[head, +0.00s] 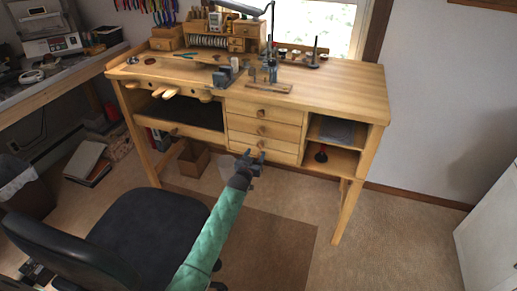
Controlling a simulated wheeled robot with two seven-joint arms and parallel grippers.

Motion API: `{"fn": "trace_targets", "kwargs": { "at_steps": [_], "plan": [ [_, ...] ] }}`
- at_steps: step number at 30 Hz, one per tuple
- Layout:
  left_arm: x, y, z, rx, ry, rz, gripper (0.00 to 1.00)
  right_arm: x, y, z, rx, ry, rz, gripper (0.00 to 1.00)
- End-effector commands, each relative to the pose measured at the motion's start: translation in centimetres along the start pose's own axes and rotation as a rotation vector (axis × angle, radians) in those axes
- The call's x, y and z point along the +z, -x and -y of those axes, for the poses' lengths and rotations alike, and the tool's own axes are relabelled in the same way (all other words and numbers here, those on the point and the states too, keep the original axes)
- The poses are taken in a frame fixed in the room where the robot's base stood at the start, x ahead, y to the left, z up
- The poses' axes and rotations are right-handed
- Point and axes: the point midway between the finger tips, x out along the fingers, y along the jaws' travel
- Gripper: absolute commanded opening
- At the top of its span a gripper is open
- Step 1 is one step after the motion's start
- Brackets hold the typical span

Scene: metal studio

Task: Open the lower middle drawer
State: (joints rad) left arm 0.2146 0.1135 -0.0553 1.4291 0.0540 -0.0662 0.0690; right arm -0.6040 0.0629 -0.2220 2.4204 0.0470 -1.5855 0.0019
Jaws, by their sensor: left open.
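A wooden workbench (340,88) has a stack of drawers in its middle, each with a round wooden knob. The lower middle drawer (285,146) appears closed, its front in line with those above; its knob (261,144) shows just above my gripper. A bottom drawer (283,157) sits under it, partly hidden by my gripper. My left gripper (253,158) is dark grey, open and empty, in front of the lowest drawers, with its fingers toward the knob. I cannot tell whether it touches the drawer front. My right gripper is not in view.
A black chair (150,235) stands left of my forearm. An open shelf (335,160) is right of the drawers, and a wooden box (194,160) is on the floor at left. A white cabinet (490,230) is at far right. Carpet right of my arm is clear.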

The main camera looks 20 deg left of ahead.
Motion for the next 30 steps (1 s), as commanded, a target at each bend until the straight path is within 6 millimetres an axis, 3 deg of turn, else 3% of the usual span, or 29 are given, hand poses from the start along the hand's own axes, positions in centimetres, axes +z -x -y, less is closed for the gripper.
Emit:
{"fn": "trace_targets", "kwargs": {
  "at_steps": [10, 23, 30],
  "plan": [
    [-0.1, -4.1, 0.0, 0.0, 0.0, 0.001, 0.52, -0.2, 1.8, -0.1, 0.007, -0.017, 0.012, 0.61],
    [0.1, -4.8, 0.0, 0.0, 0.0, 0.001, 0.52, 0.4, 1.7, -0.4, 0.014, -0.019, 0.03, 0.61],
    [0.1, -4.8, 0.0, 0.0, 0.0, 0.001, 0.09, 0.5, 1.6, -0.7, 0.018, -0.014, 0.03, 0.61]
  ]
}}
